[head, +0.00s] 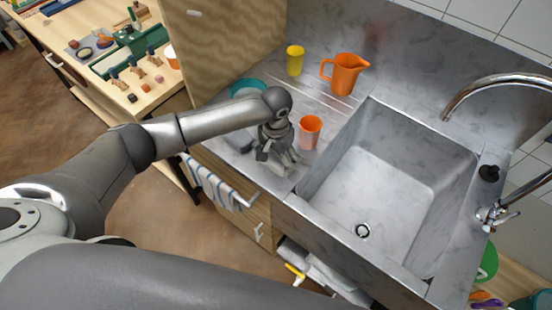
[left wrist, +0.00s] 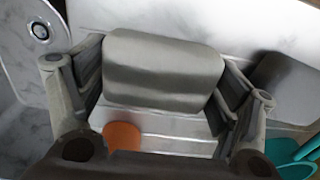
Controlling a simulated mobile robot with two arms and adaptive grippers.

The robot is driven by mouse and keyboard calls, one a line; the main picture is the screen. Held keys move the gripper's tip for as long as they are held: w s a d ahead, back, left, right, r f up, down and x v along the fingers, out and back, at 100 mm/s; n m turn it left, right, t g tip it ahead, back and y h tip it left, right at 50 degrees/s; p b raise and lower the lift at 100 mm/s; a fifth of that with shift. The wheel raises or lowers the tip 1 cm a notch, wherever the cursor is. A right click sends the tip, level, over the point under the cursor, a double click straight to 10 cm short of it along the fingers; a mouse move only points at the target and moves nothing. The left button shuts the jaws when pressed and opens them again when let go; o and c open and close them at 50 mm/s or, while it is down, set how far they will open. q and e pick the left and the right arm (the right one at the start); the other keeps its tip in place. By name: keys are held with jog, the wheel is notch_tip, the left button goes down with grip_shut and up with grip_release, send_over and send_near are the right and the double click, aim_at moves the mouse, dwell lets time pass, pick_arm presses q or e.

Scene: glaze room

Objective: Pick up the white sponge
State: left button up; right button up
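The white sponge (head: 286,157) lies on the metal counter, left of the sink. My left gripper (head: 272,148) is down at it and partly hides it in the head view. In the left wrist view, the sponge (left wrist: 163,72) looks pale grey and fills most of the space between the fingers of my left gripper (left wrist: 163,85). The fingers are wide apart, one on each side of it. I cannot tell whether the pads touch it. My right gripper is not in view.
An orange cup (head: 311,131) stands close beside the gripper. A grey block (left wrist: 288,82) and a teal bowl (head: 247,87) are near it on the other side. An orange jug (head: 344,74) and yellow cup (head: 295,60) stand behind. The sink (head: 385,195) is empty.

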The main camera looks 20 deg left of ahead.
pick_arm(q)
jog(key=shift+c, duration=0.5)
jog(key=shift+r, duration=0.1)
jog(key=shift+r+b, duration=0.4)
jog(key=shift+r, duration=0.05)
jog(key=s+d+r, duration=0.1)
jog(key=r, duration=0.1)
jog(key=s+d+r+b, duration=0.1)
jog(key=r, duration=0.2)
jog(key=s+d+r+b, duration=0.1)
jog(key=s+r, duration=0.1)
jog(key=r, duration=0.1)
jog(key=shift+d, duration=0.15)
jog(key=s+d+r+b, duration=0.1)
jog(key=s+d+r, duration=0.3)
jog(key=s, duration=0.3)
jog(key=shift+d, duration=0.65)
